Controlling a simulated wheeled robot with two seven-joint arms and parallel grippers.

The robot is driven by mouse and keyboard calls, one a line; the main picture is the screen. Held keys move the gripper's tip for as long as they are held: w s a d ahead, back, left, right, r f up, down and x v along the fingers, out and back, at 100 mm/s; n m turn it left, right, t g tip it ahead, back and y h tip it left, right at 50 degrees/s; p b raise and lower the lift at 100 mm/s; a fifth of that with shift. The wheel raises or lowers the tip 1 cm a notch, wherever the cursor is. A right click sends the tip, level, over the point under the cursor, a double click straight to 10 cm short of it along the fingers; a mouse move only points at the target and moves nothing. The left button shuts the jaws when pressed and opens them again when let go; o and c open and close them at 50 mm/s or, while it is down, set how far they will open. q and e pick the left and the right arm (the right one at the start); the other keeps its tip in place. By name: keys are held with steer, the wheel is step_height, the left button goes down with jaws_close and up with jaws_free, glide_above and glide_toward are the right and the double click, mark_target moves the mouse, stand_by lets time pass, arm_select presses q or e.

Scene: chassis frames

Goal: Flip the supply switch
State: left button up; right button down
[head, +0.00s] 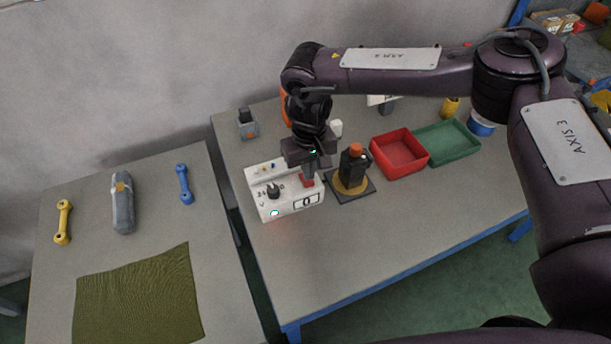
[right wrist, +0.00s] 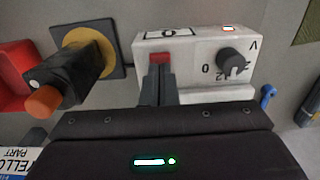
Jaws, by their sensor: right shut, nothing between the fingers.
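The white supply box (head: 265,204) stands on the right-hand table, with a black knob (head: 273,191), a display reading 0 (head: 306,201) and a lit white lamp (head: 275,213). Its red switch (head: 307,181) is at the display's far side. In the right wrist view the box (right wrist: 190,66) shows upside down, with the red switch (right wrist: 159,57) right at my fingertips. My right gripper (head: 309,175) is shut and empty, pointing down at the switch; it seems to touch it, though contact is hard to tell. My left gripper is not in view.
A black device with an orange top (head: 355,165) stands on a dark plate close right of the box. A red tray (head: 400,168) and a green tray (head: 447,142) lie farther right. A grey holder (head: 247,124) stands behind. The table's front is clear.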

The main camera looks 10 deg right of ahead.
steer(key=shift+f+b, duration=0.5)
steer(key=shift+f, duration=0.4)
stand_by(0.7)
steer(key=shift+r, duration=0.1)
step_height(320, 180, up, 7)
steer(key=p, duration=0.6)
stand_by(0.6)
